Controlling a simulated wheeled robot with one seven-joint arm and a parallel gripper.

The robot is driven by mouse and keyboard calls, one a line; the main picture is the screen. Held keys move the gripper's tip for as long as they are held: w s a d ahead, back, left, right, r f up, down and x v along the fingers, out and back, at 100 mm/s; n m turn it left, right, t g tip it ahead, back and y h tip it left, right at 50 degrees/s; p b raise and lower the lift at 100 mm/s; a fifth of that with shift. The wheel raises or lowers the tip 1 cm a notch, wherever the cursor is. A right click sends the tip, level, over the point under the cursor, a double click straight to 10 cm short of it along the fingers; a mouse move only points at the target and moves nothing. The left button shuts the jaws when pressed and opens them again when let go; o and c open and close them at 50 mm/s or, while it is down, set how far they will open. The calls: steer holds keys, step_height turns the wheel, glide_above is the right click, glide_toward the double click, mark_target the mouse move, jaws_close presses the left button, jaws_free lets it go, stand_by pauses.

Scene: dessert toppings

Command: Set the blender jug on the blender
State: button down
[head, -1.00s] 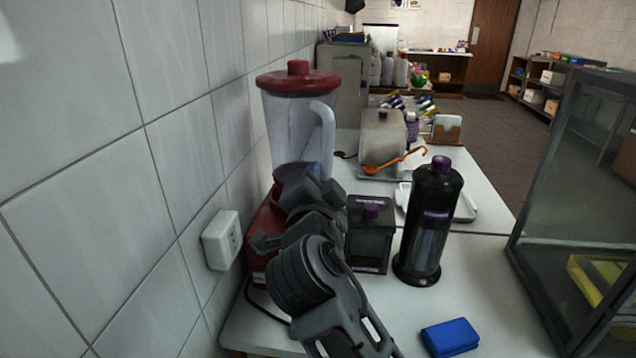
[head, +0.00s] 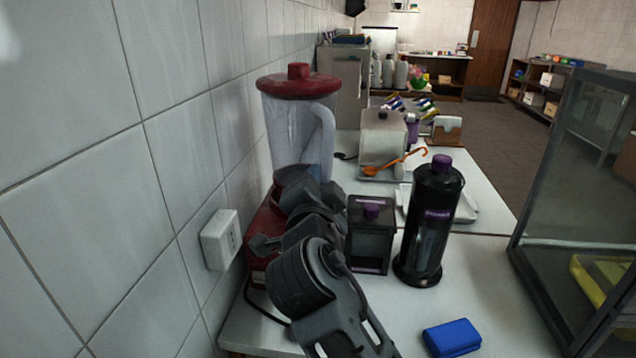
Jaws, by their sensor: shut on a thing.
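The blender jug (head: 291,130) is clear, with a red lid and a handle on its right side. It stands upright over the red blender base (head: 266,226) against the tiled wall at the left of the counter. My gripper (head: 305,190) is at the lower part of the jug and is shut on it; the fingertips are mostly hidden behind my wrist. My arm also hides much of the base and the place where jug and base meet, so I cannot tell whether the jug is fully seated.
A black box with a purple knob (head: 370,235) and a tall black dispenser (head: 430,222) stand close right of my arm. A blue block (head: 451,337) lies at the front. A glass case (head: 575,180) borders the right. A wall socket (head: 220,239) is at the left.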

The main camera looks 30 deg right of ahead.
steer(key=shift+f+b, duration=0.15)
steer(key=shift+b, duration=0.2)
steer(key=c, duration=1.2)
jaws_free()
steer(key=shift+c, duration=0.2)
steer(key=shift+f, duration=0.25)
steer(key=b+v, duration=0.3)
steer(key=v, duration=0.8)
steer(key=s+f+n+y, duration=0.8)
steer(key=s+f+n, duration=0.4)
steer(key=f, duration=0.6)
steer(key=s+d+n, duration=0.1)
steer(key=s+n, duration=0.1)
steer(key=s, duration=1)
steer(key=s+d+r+n+y, duration=0.1)
steer(key=s+d+n, duration=0.1)
steer(key=s, duration=1)
steer(key=shift+d+r+g, duration=0.15)
steer(key=shift+g, duration=0.15)
